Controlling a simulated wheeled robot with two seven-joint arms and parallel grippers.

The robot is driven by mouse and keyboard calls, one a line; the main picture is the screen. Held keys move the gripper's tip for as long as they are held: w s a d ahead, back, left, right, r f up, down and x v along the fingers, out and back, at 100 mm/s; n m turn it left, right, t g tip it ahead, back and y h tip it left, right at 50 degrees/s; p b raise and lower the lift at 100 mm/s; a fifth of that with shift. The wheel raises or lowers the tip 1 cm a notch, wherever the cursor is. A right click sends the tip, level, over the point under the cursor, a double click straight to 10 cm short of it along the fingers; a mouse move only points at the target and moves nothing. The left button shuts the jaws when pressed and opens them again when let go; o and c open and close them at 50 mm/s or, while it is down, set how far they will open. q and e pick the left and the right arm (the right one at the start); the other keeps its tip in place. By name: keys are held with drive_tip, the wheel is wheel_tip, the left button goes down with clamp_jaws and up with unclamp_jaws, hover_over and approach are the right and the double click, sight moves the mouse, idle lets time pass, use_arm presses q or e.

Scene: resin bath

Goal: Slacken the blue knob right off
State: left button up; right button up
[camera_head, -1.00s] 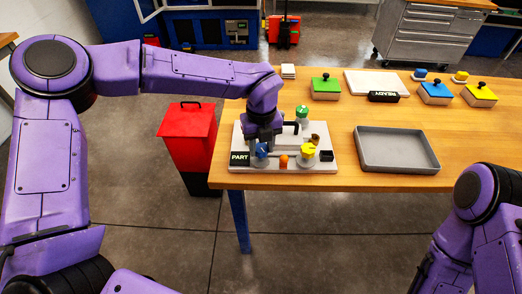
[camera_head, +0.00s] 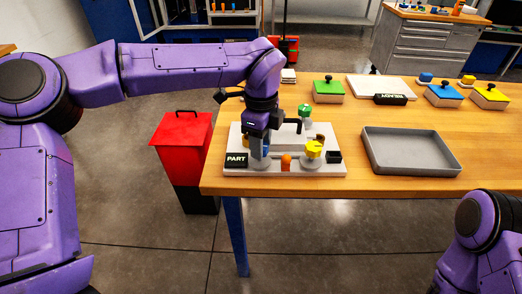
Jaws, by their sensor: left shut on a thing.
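The blue knob (camera_head: 266,149) is on the left post of the grey-white fixture (camera_head: 240,144) at the table's front left edge. Most of the knob is hidden behind my left gripper (camera_head: 259,149), which points straight down over it and is shut on it. A yellow knob (camera_head: 314,149) sits on the post to the right, and a green knob (camera_head: 304,111) stands at the back. A black label reading PART (camera_head: 236,160) is at the fixture's front left. Only part of my right arm shows at the lower right; its gripper is out of the picture.
An empty grey tray (camera_head: 412,170) lies right of the fixture. Boxes with green (camera_head: 328,87), blue (camera_head: 444,92) and yellow (camera_head: 490,95) lids stand farther back. A red bin (camera_head: 181,138) stands on the floor left of the table. Bare wood lies between fixture and boxes.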

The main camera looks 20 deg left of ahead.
use_arm(q)
drive_tip(key=shift+w+n+b, duration=0.1)
drive_tip(key=shift+n+b, duration=0.7)
drive_tip(key=o, duration=1.1)
drive_tip(key=shift+a, duration=0.1)
drive_tip(key=shift+c, duration=0.2)
wheel_tip(320, 180, up, 11)
drive_tip(key=shift+f, duration=0.2)
